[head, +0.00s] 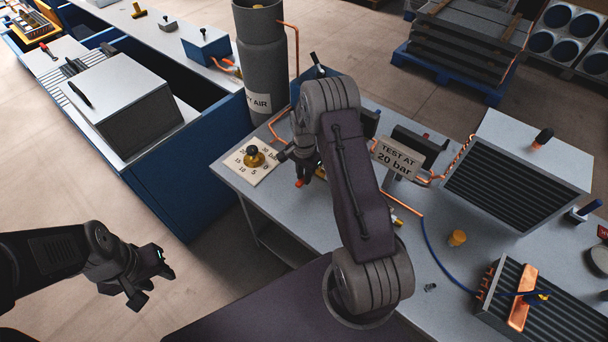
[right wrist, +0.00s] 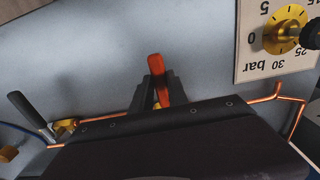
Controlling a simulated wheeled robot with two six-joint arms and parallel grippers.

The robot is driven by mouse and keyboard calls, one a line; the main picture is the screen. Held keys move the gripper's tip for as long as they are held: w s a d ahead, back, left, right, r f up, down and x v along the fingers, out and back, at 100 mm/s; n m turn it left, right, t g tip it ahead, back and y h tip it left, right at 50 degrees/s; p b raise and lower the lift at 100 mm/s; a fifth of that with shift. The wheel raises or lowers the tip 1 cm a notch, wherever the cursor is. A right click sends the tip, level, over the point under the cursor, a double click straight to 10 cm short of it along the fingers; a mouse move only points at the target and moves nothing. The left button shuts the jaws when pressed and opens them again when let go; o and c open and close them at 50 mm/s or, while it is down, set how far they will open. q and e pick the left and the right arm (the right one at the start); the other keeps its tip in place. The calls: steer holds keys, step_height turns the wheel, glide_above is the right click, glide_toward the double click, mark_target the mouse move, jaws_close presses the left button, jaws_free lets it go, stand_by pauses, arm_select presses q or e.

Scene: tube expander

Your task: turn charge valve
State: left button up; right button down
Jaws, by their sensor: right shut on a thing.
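My right gripper (head: 303,172) reaches over the near left part of the workbench. In the right wrist view its fingers (right wrist: 157,92) are shut on a red-orange handle (right wrist: 157,67), which sticks out beyond the tips. The handle also shows in the head view (head: 299,183). I take it for the charge valve's handle; the valve body is hidden. A brass pressure knob (head: 254,158) sits on a white dial plate marked in bar (head: 262,174), left of this gripper. My left gripper (head: 152,282) is empty and appears open, over the floor left of the bench.
A black-handled valve with a brass body (right wrist: 66,127) sits on copper pipe (right wrist: 263,99). A grey cylinder (head: 262,60) stands behind the dial plate. The "TEST AT 20 bar" sign (head: 397,160) and a finned coil (head: 515,185) are to the right. A blue hose (head: 440,258) crosses the bench.

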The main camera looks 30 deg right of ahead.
steer(key=shift+w+d+r, duration=0.1)
steer(key=shift+d+r, duration=0.05)
steer(key=s+n, duration=0.1)
steer(key=s+d+n, duration=0.1)
steer(key=n, duration=0.1)
steer(key=shift+d, duration=0.15)
steer(key=shift+s+d+n, duration=0.45)
steer(key=shift+d+n, duration=0.05)
steer(key=shift+n, duration=0.6)
steer(key=d+n, duration=0.1)
steer(key=s+d+n, duration=0.1)
steer(key=n, duration=0.1)
steer(key=d+n, duration=0.1)
steer(key=shift+s+n, duration=0.3)
steer(key=shift+s, duration=0.05)
steer(key=d+n, duration=0.1)
steer(key=n, duration=0.1)
steer(key=d+n, duration=0.2)
steer(key=shift+s+d+b, duration=0.1)
steer(key=shift+s+b, duration=0.1)
steer(key=shift+b, duration=0.2)
steer(key=shift+w+d+n, duration=0.15)
steer(key=shift+d+n, duration=0.55)
steer(key=shift+n, duration=0.4)
steer(key=shift+w+d+n, duration=0.15)
steer(key=shift+d+n, duration=0.5)
steer(key=shift+n, duration=0.45)
steer(key=c, duration=1.4)
jaws_free()
steer(key=shift+o, duration=0.6)
